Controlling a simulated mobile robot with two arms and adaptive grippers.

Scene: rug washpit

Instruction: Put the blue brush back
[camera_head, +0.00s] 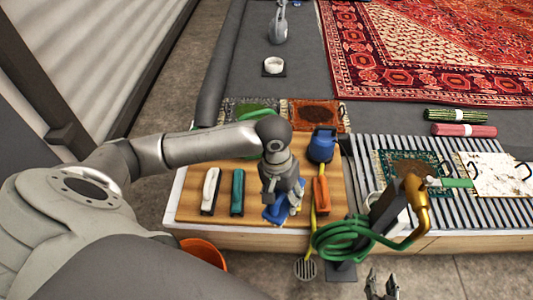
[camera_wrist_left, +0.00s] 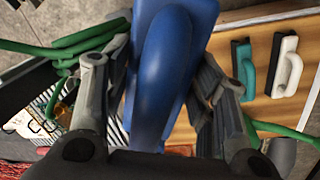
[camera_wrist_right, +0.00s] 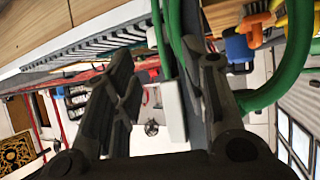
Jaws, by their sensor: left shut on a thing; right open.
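The blue brush (camera_head: 274,214) is in my left gripper (camera_head: 282,190), over the front part of a wooden board (camera_head: 218,152). In the left wrist view the blue brush (camera_wrist_left: 166,65) fills the space between the fingers, which are shut on its handle. I cannot tell whether it touches the board. A white brush (camera_head: 210,190) and a teal brush (camera_head: 237,192) lie to its left, and an orange brush (camera_head: 320,195) lies to its right. My right gripper (camera_head: 382,285) is open and empty at the bottom of the head view, in front of the bench.
A blue container (camera_head: 322,144) stands at the board's back right. A coiled green hose (camera_head: 342,240) and brass nozzle (camera_head: 417,205) are at the front right. An orange bucket (camera_head: 204,254) stands below the board's front edge. A slatted rack (camera_head: 360,163) is on the right.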

